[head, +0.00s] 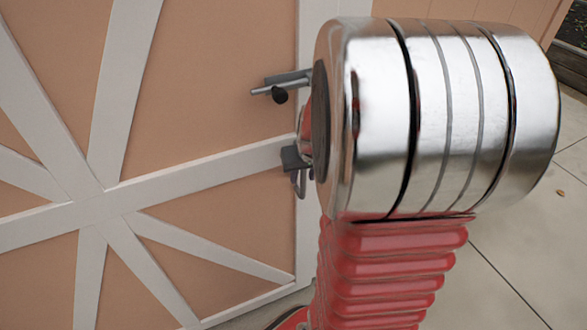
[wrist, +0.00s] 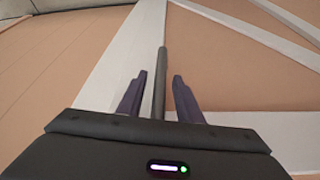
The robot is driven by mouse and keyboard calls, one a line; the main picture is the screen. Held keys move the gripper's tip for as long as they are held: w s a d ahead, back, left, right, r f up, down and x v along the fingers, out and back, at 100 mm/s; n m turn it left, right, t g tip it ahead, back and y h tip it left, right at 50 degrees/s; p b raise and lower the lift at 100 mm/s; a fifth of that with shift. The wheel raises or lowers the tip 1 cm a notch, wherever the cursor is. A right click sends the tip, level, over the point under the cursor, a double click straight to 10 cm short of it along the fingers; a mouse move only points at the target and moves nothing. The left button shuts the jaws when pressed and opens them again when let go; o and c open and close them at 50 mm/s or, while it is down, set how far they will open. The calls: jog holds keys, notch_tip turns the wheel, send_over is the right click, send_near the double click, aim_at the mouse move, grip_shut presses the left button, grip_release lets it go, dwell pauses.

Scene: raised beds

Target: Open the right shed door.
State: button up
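A tan shed door (head: 215,95) with white trim fills the left half of the head view and appears shut. A grey metal handle (head: 262,89) with a dark round knob sits near its right edge. My gripper (head: 297,172) is close to the door below that handle, partly hidden by my arm. In the wrist view my gripper (wrist: 158,92) is open, its two dark fingers apart. A grey bar (wrist: 160,75) shows between the fingers, with a gap on each side. I cannot tell whether it is part of the handle.
My silver and red arm blocks the middle and right of the head view. Pale paving (head: 520,235) lies clear at the right. A dark timber bed edge (head: 569,65) stands at the upper right. White trim (wrist: 115,75) crosses the door in the wrist view.

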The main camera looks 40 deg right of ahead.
jog(key=shift+f, duration=0.2)
jog(key=shift+c, duration=0.6)
grip_shut()
